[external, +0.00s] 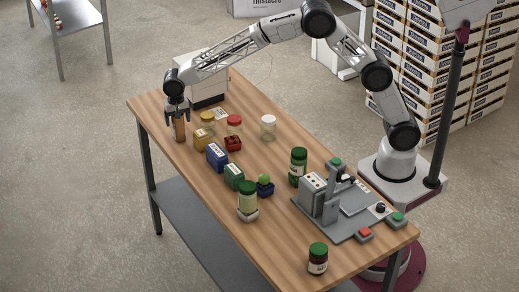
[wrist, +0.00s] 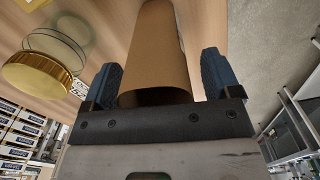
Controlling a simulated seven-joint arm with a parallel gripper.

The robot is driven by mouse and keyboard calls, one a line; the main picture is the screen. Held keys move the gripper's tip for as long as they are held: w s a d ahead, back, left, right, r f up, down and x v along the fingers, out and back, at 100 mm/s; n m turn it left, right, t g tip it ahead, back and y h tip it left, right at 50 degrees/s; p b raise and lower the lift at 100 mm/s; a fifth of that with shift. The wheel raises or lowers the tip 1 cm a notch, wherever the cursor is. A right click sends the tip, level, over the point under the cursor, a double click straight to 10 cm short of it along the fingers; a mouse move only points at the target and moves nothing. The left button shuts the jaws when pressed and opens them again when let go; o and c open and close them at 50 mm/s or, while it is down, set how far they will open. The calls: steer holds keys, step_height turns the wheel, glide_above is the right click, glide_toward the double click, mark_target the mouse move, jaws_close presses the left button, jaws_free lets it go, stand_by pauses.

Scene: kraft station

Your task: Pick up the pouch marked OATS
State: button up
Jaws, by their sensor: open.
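A plain brown, kraft-coloured item (external: 179,130), seemingly a pouch, stands near the table's far left edge. It also shows in the wrist view (wrist: 155,45), running up the picture between the two blue fingers. My gripper (external: 177,111) points down over its top. In the wrist view, my gripper (wrist: 161,62) is open, with a finger on each side of the item and a small gap visible at the right. No marking on the item is readable, so I cannot tell whether it says OATS.
A gold-lidded jar (wrist: 42,72) is close on the left in the wrist view. Yellow (external: 202,139), blue (external: 217,156) and green (external: 234,176) packs stand in a row nearby. A red-lidded jar (external: 234,124) and white-lidded jar (external: 268,127) stand behind. The front-left tabletop is clear.

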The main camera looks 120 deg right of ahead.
stand_by(0.5)
steer(key=c, duration=1.2)
steer(key=shift+r, duration=0.1)
steer(key=shift+r, duration=4.9)
